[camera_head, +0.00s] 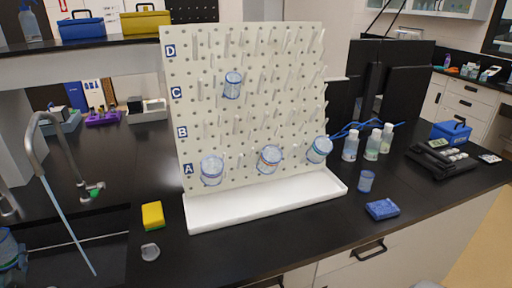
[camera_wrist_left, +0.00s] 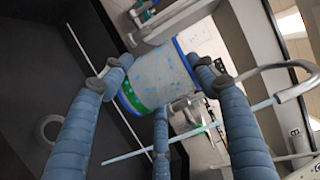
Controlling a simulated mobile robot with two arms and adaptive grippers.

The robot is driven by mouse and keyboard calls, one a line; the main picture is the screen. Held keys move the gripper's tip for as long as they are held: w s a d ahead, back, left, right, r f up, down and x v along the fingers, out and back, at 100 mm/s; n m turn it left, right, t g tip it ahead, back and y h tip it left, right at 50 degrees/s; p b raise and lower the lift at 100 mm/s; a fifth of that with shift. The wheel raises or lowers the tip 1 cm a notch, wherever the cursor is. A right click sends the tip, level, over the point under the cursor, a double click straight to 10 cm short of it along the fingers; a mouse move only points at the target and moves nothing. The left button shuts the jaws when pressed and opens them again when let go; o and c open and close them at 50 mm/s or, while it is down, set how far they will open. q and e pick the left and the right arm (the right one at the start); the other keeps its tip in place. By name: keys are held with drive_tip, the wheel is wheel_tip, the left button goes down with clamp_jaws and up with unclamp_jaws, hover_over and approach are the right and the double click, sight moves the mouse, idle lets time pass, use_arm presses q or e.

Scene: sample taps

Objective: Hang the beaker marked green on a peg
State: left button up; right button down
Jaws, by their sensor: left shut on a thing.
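In the left wrist view, my left gripper (camera_wrist_left: 160,82) has its blue-sleeved fingers closed around a clear beaker (camera_wrist_left: 158,72) with a green band at one end and a blue rim at the other. The beaker looks tilted over the dark sink area. In the head view, part of a clear vessel (camera_head: 8,250) shows at the left edge; I cannot tell whether it is the held beaker. The white pegboard (camera_head: 250,120) has rows lettered A to D with many bare pegs. Several beakers hang low near row A, and one beaker (camera_head: 232,84) hangs near row C. My right gripper is not in view.
A tall faucet (camera_head: 38,130) stands at the left. A yellow sponge (camera_head: 152,215) and a grey lid-like piece (camera_head: 150,251) lie before the board's white tray (camera_head: 265,205). A small beaker (camera_head: 366,181), blue pad (camera_head: 382,209) and bottles (camera_head: 372,145) stand at the right.

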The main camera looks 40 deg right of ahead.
use_arm(q)
drive_tip(key=shift+s+d+f, duration=0.15)
drive_tip(key=shift+s+f, duration=0.05)
drive_tip(key=shift+s, duration=0.1)
drive_tip(key=s, duration=0.2)
drive_tip(key=s+d+f, duration=0.1)
drive_tip(key=s, duration=0.2)
drive_tip(key=s+d+f, duration=0.1)
drive_tip(key=s, duration=0.1)
drive_tip(key=shift+s+f, duration=0.1)
drive_tip(key=shift+s, duration=0.2)
drive_tip(key=shift+c, duration=0.2)
drive_tip(key=shift+o, duration=0.2)
drive_tip(key=shift+m+h, duration=0.3)
drive_tip(key=s, duration=0.2)
drive_tip(key=s+d, duration=0.1)
drive_tip(key=s, duration=0.5)
drive_tip(key=shift+d, duration=0.15)
drive_tip(key=s+r, duration=0.3)
drive_tip(key=s, duration=0.5)
drive_tip(key=s+r, duration=0.4)
drive_tip(key=s, duration=0.4)
drive_tip(key=shift+s+a, duration=0.2)
drive_tip(key=shift+a, duration=0.05)
